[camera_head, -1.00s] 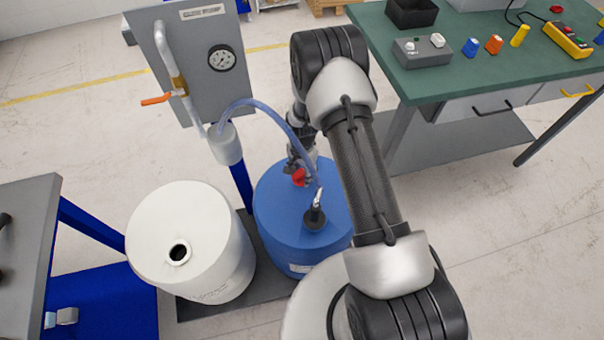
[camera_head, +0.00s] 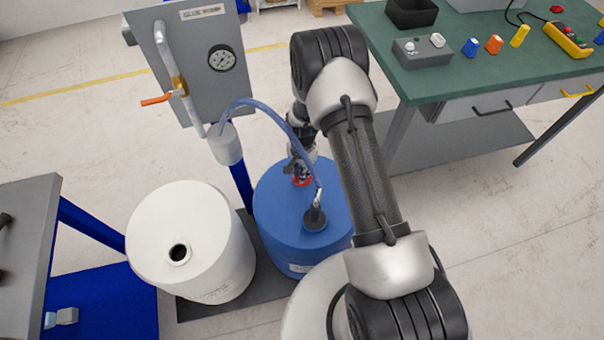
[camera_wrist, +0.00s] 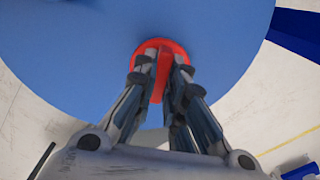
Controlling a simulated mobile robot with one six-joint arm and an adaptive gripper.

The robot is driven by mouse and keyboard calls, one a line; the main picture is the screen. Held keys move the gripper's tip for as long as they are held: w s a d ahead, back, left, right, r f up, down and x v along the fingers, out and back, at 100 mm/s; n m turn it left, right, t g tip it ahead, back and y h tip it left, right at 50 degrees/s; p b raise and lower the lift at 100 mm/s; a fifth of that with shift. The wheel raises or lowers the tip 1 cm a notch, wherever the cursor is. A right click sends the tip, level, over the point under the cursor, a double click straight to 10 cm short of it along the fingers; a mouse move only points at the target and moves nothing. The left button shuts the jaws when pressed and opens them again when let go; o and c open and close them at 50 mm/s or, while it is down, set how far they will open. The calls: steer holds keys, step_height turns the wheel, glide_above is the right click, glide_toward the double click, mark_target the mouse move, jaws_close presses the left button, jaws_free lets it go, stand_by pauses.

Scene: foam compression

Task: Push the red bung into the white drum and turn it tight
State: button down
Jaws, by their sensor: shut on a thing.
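The red bung (camera_head: 302,182) is at the top of the blue drum (camera_head: 275,215), near its back edge. In the wrist view the red bung (camera_wrist: 161,78) shows as a round flange with a raised grip. My gripper (camera_head: 298,170) is shut on that grip, and its fingers (camera_wrist: 164,60) lie on either side of it in the wrist view. I cannot tell whether the bung is seated in the blue drum or just above it. The white drum (camera_head: 165,220) stands to the left, with an open dark hole (camera_head: 179,252) in its top.
A clear hose (camera_head: 268,108) arcs from the panel stand (camera_head: 200,95) to a dark fitting (camera_head: 315,217) on the blue drum, close to my gripper. An orange-handled valve (camera_head: 157,100) is on the panel. A green-topped bench (camera_head: 470,65) stands at the right, a grey table (camera_head: 25,240) at the left.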

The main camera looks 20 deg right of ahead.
steer(key=shift+r, duration=0.15)
steer(key=shift+r+p, duration=1.55)
steer(key=shift+r, duration=0.9)
